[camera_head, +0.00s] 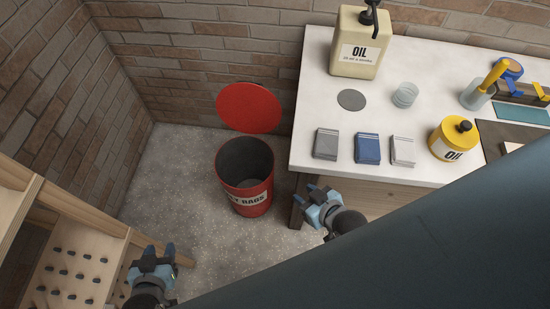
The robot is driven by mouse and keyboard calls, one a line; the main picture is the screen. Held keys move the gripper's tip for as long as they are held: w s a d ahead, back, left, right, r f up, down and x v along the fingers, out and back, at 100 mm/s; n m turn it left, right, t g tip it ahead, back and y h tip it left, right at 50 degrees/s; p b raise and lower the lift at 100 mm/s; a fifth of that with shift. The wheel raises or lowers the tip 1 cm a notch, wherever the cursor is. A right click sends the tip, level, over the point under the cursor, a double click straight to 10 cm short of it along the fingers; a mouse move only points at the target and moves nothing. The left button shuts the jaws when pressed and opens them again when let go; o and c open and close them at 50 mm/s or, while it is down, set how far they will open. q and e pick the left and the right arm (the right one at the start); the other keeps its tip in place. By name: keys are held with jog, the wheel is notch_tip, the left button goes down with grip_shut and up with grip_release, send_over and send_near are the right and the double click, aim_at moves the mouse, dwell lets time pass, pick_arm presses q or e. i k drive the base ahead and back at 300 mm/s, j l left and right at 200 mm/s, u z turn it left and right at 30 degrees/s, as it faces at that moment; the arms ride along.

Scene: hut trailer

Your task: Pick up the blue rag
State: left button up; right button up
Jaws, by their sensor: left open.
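The blue rag (367,149) is a folded square lying flat on the white tabletop (310,103) near its front edge. It lies between a dark grey folded rag (326,144) on its left and a light grey one (402,151) on its right. My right gripper (305,196) is open and empty, in front of the table's left corner, to the lower left of the blue rag and apart from it. My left gripper (160,252) is open and empty at the lower left, over the floor near the wooden rack and far from the rag.
A red bin (249,197) with its round lid raised (248,107) stands left of the table. A beige oil jug (360,50), a grey disc (352,100), a clear glass (405,95) and a yellow oil can (452,137) stand around the rags. A wooden rack (85,235) is at left.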

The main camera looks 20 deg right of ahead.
aim_at(368, 148)
jog(key=k+j+z, duration=0.1)
jog(key=z, duration=1.4)
jog(key=k+l, duration=0.05)
